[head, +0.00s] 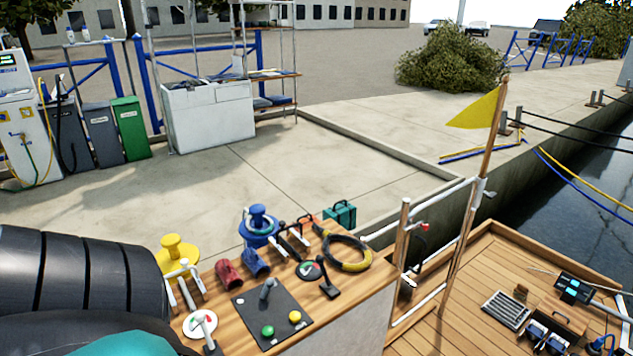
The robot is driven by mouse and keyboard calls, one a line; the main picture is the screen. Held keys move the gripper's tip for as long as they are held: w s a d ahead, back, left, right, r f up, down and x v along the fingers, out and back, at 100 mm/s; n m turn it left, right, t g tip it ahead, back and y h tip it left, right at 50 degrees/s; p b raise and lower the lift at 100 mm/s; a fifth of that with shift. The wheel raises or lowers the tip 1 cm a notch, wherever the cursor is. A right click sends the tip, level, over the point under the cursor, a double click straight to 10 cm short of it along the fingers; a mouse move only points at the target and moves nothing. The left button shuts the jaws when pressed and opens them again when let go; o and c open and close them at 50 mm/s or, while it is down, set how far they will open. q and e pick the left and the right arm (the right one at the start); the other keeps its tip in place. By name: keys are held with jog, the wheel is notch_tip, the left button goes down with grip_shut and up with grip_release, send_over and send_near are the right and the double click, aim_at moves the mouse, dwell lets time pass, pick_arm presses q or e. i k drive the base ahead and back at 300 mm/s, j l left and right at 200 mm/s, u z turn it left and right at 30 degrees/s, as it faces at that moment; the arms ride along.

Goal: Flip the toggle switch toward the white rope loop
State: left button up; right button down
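A black panel (262,309) lies on the wooden console top at bottom centre. A stubby grey lever (268,288) stands up from its back part and looks like the toggle switch. A green knob (268,332) and a yellow knob (295,317) sit in front of it. I cannot make out a white rope loop; the coil (345,252) behind the panel is black and yellow. Neither of my grippers can be made out, and nothing touches the lever.
Red (228,273) and blue (255,262) cylinders, a yellow winch (176,255), a blue winch (259,225) and a black lever by a round dial (310,270) crowd the console. A large black ribbed shape (80,280) fills the lower left. Wooden deck (455,320) lies right.

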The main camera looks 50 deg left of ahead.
aim_at(269, 282)
jog(key=i, duration=1.2)
jog(key=i+u, duration=0.15)
jog(key=i, duration=1.05)
jog(key=l+z, duration=0.1)
jog(key=z, duration=7.55)
